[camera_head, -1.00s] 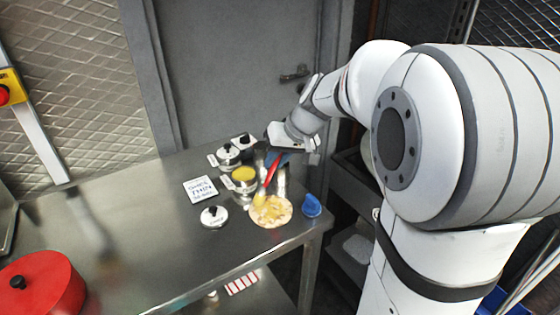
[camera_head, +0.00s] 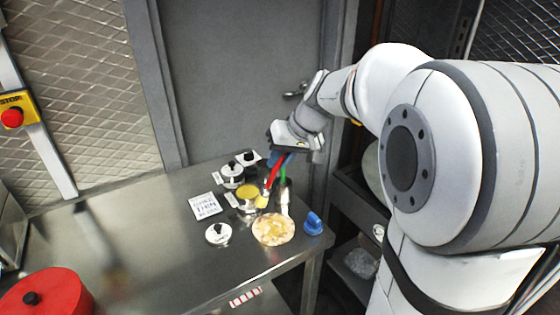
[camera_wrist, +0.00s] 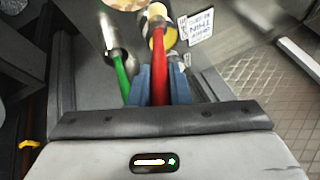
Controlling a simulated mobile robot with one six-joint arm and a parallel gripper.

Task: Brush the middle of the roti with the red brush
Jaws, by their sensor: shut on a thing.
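The roti (camera_head: 273,230), pale with a yellowish patch in its middle, lies flat near the right end of the steel table. My gripper (camera_head: 281,158) is shut on the red brush (camera_head: 272,178), above the far side of the roti. The brush points down, and its yellowish tip (camera_head: 262,202) is between the roti and the yellow-topped pot (camera_head: 248,191), seemingly clear of the roti. In the wrist view the red handle (camera_wrist: 158,72) sits between the blue fingers (camera_wrist: 158,86). Only a sliver of the roti (camera_wrist: 125,4) shows there.
A green-handled tool (camera_wrist: 122,75) stands in a metal holder (camera_head: 282,198) close to the brush. Lidded pots (camera_head: 232,172), a white lid (camera_head: 219,234), a printed card (camera_head: 206,206) and a blue item (camera_head: 313,224) are around. A red lidded pot (camera_head: 45,296) sits at lower left.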

